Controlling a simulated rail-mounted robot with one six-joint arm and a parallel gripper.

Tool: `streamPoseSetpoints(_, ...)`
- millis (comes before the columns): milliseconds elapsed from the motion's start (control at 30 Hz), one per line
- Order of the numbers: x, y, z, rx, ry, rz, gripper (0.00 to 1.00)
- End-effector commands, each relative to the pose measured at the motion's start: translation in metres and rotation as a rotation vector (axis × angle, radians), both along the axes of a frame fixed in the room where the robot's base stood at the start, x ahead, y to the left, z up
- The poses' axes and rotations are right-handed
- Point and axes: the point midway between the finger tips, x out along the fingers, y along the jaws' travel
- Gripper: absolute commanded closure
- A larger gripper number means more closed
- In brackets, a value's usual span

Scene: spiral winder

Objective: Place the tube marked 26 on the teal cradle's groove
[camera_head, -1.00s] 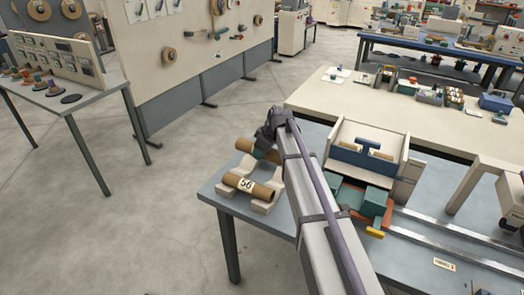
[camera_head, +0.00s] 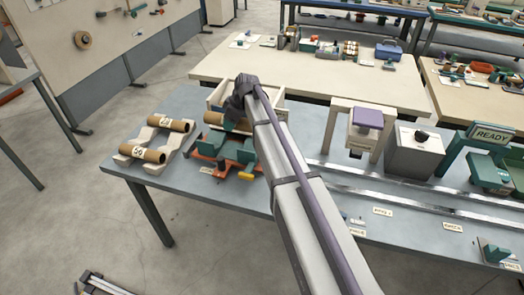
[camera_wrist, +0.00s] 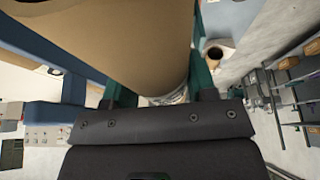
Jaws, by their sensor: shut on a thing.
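My gripper (camera_head: 228,125) is shut on a brown cardboard tube (camera_head: 213,118) and holds it over the far side of the teal cradle (camera_head: 238,149). The tube fills the upper middle of the wrist view (camera_wrist: 120,40), between the teal fingers (camera_wrist: 201,75). No number shows on its visible side. The cradle sits on an orange-red base, and my arm hides part of it. I cannot tell whether the tube touches the cradle.
A cream rack (camera_head: 157,134) left of the cradle bears two tubes, one marked 56 (camera_head: 142,153) and one (camera_head: 168,123) with a hard-to-read label. A cream box (camera_head: 216,97) stands just behind. A yellow knob (camera_head: 245,176) sticks out in front. Rails (camera_head: 400,190) run right.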

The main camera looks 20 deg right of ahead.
Motion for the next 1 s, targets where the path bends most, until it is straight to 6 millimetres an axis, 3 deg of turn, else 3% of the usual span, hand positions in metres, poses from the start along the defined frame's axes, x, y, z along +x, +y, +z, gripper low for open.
streamPoseSetpoints(167,0.0,0.001,-0.009,-0.002,-0.002,0.012,0.72)
streamPoseSetpoints(400,0.0,0.001,-0.066,-0.001,-0.002,0.011,0.72)
streamPoseSetpoints(567,0.0,0.001,-0.067,-0.001,-0.002,0.011,0.72)
streamPoseSetpoints(767,0.0,0.001,-0.104,-0.001,-0.002,0.011,0.72)
streamPoseSetpoints(1000,0.0,0.001,-0.1,-0.001,-0.002,0.011,0.71)
